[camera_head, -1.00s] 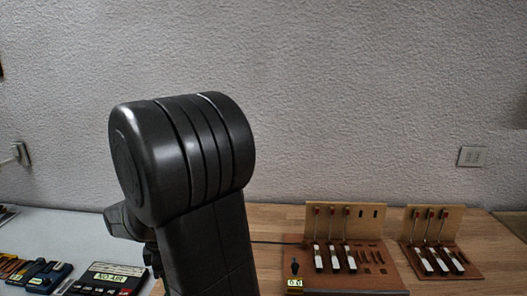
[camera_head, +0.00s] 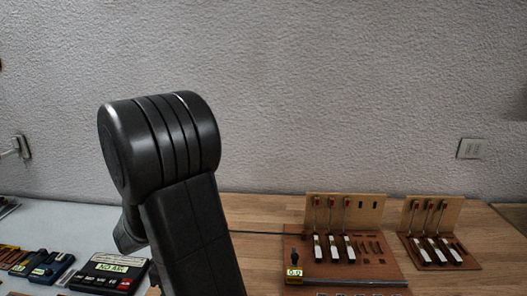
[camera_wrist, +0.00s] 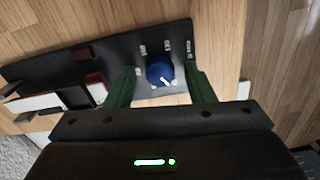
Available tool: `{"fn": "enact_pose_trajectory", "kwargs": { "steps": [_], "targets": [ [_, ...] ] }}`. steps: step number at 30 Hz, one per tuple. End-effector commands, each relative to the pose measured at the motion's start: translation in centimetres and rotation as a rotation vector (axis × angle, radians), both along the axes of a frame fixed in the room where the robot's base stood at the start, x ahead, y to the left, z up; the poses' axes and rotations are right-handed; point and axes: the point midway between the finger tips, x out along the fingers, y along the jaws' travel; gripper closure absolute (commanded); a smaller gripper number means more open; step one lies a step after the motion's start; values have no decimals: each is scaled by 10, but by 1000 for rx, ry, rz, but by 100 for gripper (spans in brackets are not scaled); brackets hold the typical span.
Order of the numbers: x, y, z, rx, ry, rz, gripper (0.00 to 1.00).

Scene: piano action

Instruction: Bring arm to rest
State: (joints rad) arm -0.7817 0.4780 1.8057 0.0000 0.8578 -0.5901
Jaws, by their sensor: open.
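My gripper (camera_wrist: 163,84) shows in the wrist view with two green fingers apart, open, with nothing seen held between them. A dark panel (camera_wrist: 110,52) with a blue round knob (camera_wrist: 160,70) and small pale labels lies beyond the fingers, over a wooden surface. The knob appears between the fingers in the picture; whether they touch it I cannot tell. In the head view my black arm stands raised left of centre, and my gripper is not visible there.
Two brown boards with white keys and upright hammers, one larger (camera_head: 375,272) and one smaller (camera_head: 468,262), stand on the wooden table (camera_head: 258,212) at right. A textured wall is behind.

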Motion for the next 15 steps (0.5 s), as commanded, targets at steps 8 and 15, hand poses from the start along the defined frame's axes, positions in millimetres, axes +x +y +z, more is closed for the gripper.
{"fn": "enact_pose_trajectory", "kwargs": {
  "steps": [8, 15],
  "targets": [
    [0, 0, 0, 0, 0, -225, 51],
    [0, 0, 0, 0, 0, -420, 51]
  ]
}}
